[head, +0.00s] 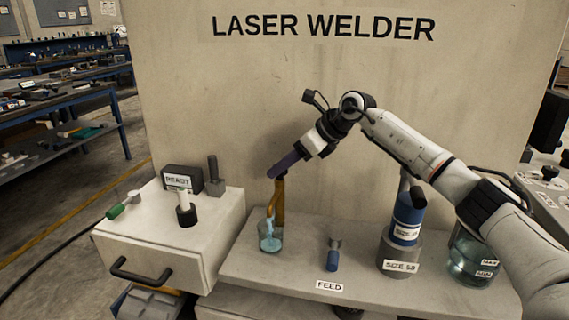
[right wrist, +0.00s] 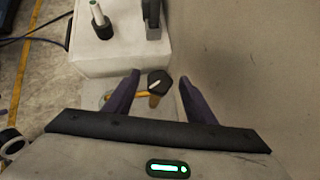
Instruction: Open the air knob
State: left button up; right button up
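A dark knob (right wrist: 159,80) with a pale mark on top shows in the right wrist view, next to brass-coloured parts. I see no air label on it. In the head view a brass upright pipe (head: 279,203) stands on the shelf; its top is hidden behind my right gripper (head: 274,173). The gripper comes in from the upper right and points down over the pipe. In the right wrist view its two purple fingers (right wrist: 160,77) are apart, one on each side of the knob. I cannot tell whether they touch it. My left gripper is out of view.
A glass with blue liquid (head: 270,240) stands under the pipe. A small blue-and-grey piece (head: 333,258), a blue cylinder (head: 407,212) and a glass jar (head: 471,262) stand rightward. A pale box (head: 222,222) is left. The LASER WELDER wall (head: 230,110) rises behind.

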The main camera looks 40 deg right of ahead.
jog(key=shift+s+d+r, duration=0.1)
jog(key=shift+r, duration=0.05)
jog(key=v, duration=1)
dwell(0.5)
